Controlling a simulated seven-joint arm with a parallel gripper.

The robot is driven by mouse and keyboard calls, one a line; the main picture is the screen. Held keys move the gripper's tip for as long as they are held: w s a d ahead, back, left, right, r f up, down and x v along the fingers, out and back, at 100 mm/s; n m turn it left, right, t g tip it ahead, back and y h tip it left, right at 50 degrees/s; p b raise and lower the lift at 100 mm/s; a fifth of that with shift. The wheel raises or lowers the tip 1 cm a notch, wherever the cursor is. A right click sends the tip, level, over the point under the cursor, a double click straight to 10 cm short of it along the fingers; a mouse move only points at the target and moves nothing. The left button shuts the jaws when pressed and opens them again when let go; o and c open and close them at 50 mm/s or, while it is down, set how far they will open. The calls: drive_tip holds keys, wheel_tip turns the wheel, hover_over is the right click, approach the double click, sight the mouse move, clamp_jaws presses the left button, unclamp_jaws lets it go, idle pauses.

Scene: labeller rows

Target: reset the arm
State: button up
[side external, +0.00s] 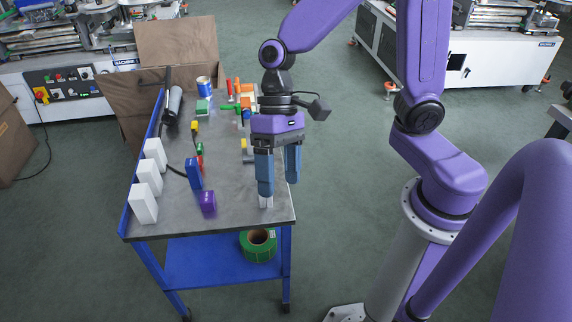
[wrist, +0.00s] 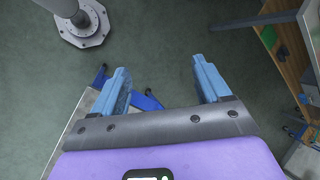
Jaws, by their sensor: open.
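My gripper (side external: 279,182) points down over the right edge of the metal work table (side external: 236,213), near its front corner. Its two blue fingers are apart, and I see nothing held between them. A small white object (side external: 266,201) shows just below the left finger; I cannot tell whether they touch. In the wrist view my gripper (wrist: 164,82) shows its spread fingers with grey floor between and beyond them. My arm is bent, with the forearm reaching left over the table.
White boxes (side external: 146,204) line the table's left side. A blue box (side external: 194,174) and a purple box (side external: 208,203) stand left of my gripper. Coloured blocks and a can (side external: 204,87) are farther back. A green roll (side external: 258,245) lies on the lower shelf.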

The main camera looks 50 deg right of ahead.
drive_tip(key=s+d+r+n+t+h, duration=0.1)
drive_tip(key=s+d+n+t+h, duration=0.2)
drive_tip(key=s+d+n, duration=0.6)
drive_tip(key=shift+s+d+r+n+t+h, duration=0.35)
drive_tip(key=shift+d+n+h, duration=0.25)
drive_tip(key=shift+d+n, duration=1)
drive_tip(key=shift+d, duration=0.15)
